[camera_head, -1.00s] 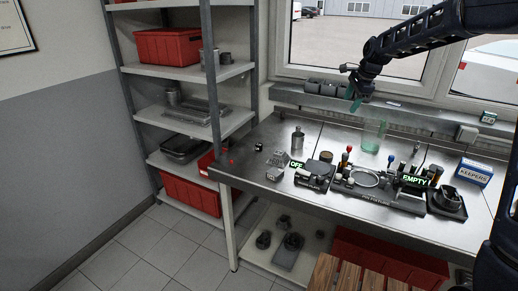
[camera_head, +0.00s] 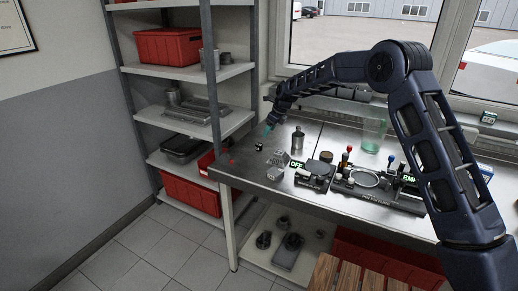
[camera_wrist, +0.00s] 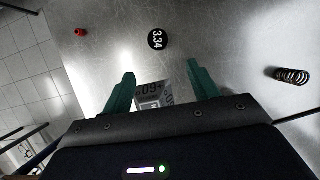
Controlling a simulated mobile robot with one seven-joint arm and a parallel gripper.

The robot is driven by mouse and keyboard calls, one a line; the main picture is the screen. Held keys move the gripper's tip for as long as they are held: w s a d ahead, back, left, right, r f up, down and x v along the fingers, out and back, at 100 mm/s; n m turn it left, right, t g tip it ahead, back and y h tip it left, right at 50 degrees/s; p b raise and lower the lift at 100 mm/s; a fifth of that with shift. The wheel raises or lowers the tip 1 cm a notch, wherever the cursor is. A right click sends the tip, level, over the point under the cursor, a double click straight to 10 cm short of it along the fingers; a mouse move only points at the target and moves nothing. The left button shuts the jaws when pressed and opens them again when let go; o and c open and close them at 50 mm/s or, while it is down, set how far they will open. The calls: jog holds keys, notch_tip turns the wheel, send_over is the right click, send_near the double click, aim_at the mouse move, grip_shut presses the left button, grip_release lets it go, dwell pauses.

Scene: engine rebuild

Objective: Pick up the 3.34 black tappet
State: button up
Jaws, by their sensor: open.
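The black tappet (camera_wrist: 157,39) marked "3.34" lies on the steel bench in the wrist view, beyond my fingertips and roughly centred between them. In the head view the small black tappet (camera_head: 259,147) is at the left part of the bench. My gripper (camera_wrist: 160,82) is open and empty, with its two green fingers apart. In the head view my gripper (camera_head: 266,133) hangs just above and behind the tappet, apart from it.
A metal block (camera_wrist: 152,95) with numbers shows between my fingers. A small red part (camera_wrist: 80,32) lies left near the bench edge, and a dark spring (camera_wrist: 291,76) lies right. The bench around the tappet is mostly clear.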

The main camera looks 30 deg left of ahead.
aim_at(260, 145)
jog(key=x, duration=0.6)
jog(key=shift+s+a+r, duration=0.1)
jog(key=shift+a, duration=0.1)
jog(key=shift+a+x, duration=0.15)
jog(key=shift+x, duration=1.1)
jog(key=shift+a+x, duration=0.2)
jog(key=shift+x, duration=1.1)
jog(key=shift+r, duration=0.15)
jog(key=c, duration=1.1)
